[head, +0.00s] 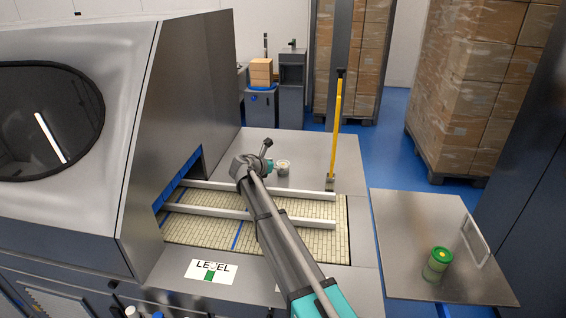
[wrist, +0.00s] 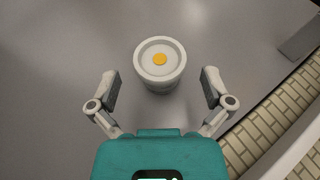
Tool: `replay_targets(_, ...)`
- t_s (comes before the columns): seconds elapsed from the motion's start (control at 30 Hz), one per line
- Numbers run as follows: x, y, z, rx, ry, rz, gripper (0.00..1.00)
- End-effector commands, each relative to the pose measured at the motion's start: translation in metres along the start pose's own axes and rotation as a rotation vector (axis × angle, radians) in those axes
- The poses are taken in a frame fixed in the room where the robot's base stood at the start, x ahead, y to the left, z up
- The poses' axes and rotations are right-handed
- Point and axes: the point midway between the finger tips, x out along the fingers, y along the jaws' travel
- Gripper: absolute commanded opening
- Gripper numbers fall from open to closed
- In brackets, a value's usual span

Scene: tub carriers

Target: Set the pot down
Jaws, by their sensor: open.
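A small white pot (head: 283,168) stands upright on the grey metal deck behind the belt in the head view. In the wrist view the pot (wrist: 160,64) shows a pale top with a yellow-orange spot in its centre. My gripper (wrist: 160,88) is open, with one finger on each side and clear gaps to the pot. The pot sits slightly beyond the fingertips and nothing is held. In the head view my gripper (head: 268,166) is beside the pot, partly hidden by my arm.
A tiled belt (head: 190,230) with two white guide rails (head: 300,190) runs into a machine opening at left. A yellow post (head: 337,120) stands right of the pot. A green-lidded container (head: 437,264) stands on a side table (head: 400,220). Deck around the pot is clear.

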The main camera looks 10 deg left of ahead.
Motion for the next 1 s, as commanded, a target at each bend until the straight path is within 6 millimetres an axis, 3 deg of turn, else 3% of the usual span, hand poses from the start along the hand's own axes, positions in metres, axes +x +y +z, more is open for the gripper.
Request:
replay_targets(0.2,-0.039,-0.001,0.002,-0.001,0.0,0.002,1.0)
replay_targets(0.4,-0.06,0.0,0.001,0.0,0.0,0.001,1.0)
replay_targets(1.0,-0.069,0.001,0.0,0.0,0.0,0.001,1.0)
